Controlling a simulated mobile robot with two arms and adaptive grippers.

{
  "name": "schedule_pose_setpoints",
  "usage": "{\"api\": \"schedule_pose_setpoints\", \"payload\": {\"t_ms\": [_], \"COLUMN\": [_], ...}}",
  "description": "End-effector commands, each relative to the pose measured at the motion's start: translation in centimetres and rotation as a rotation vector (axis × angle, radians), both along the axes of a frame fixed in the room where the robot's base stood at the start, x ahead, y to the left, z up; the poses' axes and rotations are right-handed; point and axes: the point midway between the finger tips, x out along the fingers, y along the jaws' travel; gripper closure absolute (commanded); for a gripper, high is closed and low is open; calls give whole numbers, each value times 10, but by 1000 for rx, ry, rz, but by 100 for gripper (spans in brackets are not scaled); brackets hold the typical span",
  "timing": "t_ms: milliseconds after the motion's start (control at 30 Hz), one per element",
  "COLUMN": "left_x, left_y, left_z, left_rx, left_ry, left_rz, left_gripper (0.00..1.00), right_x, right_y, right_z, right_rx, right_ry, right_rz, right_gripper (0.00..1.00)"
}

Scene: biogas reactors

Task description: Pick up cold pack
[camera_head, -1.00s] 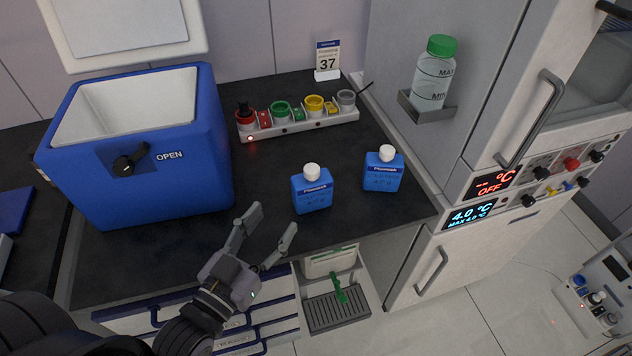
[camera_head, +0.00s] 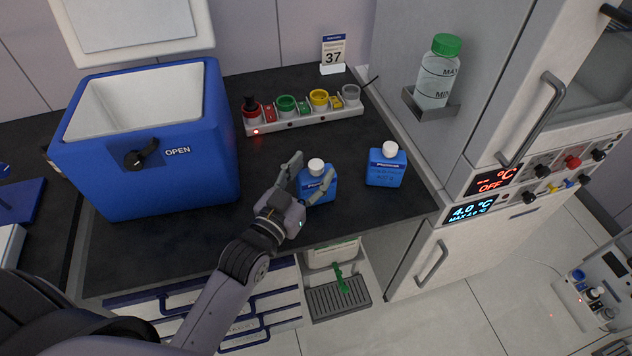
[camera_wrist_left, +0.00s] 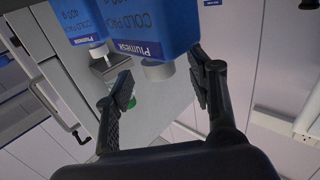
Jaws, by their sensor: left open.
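Two blue cold packs with white caps stand upright on the dark counter. My left gripper (camera_head: 307,178) is open at the nearer cold pack (camera_head: 319,186), with its fingers on either side of the cap and upper body. In the left wrist view the nearer cold pack (camera_wrist_left: 150,25) fills the upper middle, with its cap between the fingers of my gripper (camera_wrist_left: 160,85); I cannot tell whether they touch it. The other cold pack (camera_head: 386,167) stands to the right, apart from the gripper. It shows partly behind the nearer one in the left wrist view (camera_wrist_left: 80,22). My right gripper is not in view.
An open blue cooler box (camera_head: 150,180) stands on the left of the counter. A green-capped bottle (camera_head: 436,75) sits in a wall holder at right. Counter between cooler and packs is clear.

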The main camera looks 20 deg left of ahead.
Motion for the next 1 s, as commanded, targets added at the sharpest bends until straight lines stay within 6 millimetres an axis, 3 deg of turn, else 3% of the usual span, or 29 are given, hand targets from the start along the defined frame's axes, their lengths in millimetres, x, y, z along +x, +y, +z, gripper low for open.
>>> {"api": "schedule_pose_setpoints", "payload": {"t_ms": [200, 467, 1000], "left_x": [23, 24, 24], "left_y": [-4, -5, -5], "left_z": [1, 0, 0], "left_rx": [0, 0, 0], "left_ry": [-1, 0, 0], "left_rz": [0, 0, 0], "left_gripper": [49, 49, 85], "right_x": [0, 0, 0], "right_y": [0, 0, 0], "right_z": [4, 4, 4], "right_rx": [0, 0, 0], "right_ry": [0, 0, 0], "right_rz": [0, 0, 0], "right_gripper": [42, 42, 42]}}
